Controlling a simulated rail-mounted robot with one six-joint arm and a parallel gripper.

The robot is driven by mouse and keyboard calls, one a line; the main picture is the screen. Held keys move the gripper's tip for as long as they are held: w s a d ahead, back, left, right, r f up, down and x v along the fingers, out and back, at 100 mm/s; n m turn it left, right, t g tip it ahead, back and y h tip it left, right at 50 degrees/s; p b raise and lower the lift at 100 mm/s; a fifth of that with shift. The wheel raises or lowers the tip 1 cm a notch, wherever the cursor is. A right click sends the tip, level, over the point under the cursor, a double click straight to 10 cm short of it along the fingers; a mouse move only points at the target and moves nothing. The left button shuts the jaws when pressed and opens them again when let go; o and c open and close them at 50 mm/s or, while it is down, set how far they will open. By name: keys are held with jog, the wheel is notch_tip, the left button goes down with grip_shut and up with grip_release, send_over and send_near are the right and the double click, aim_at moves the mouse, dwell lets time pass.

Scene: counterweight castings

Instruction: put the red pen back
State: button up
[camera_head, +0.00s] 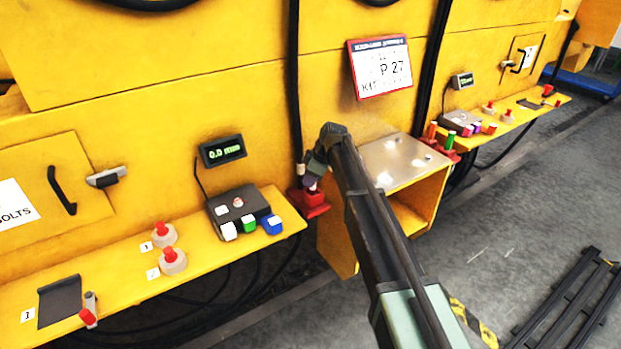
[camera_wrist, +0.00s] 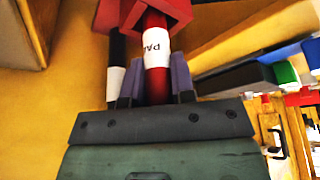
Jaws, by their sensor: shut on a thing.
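In the wrist view the red pen (camera_wrist: 156,83) with a white label stands between the purple fingers of my gripper (camera_wrist: 155,90), which is shut on it. The pen's far end meets the red holder (camera_wrist: 130,12), which hides that end; I cannot tell how deep it sits. A dark pen with a white band (camera_wrist: 116,80) is beside it, also reaching the holder. In the head view my gripper (camera_head: 311,183) is just above the red holder (camera_head: 314,203) on the yellow wall; the red pen is mostly hidden there.
Left of the holder, a yellow shelf (camera_head: 190,262) carries a grey box (camera_head: 238,208) with coloured blocks and red-topped knobs. A metal-topped yellow bracket (camera_head: 385,160) is close on the right. Beyond it, another red holder (camera_head: 440,150) bears orange and green pens. Black cables hang behind.

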jog(key=o, duration=1)
jog(key=p+v, duration=1)
jog(key=v, duration=0.1)
notch_tip(320, 180, up, 7)
jog(key=p, duration=0.7)
jog(key=shift+a+f, duration=0.1)
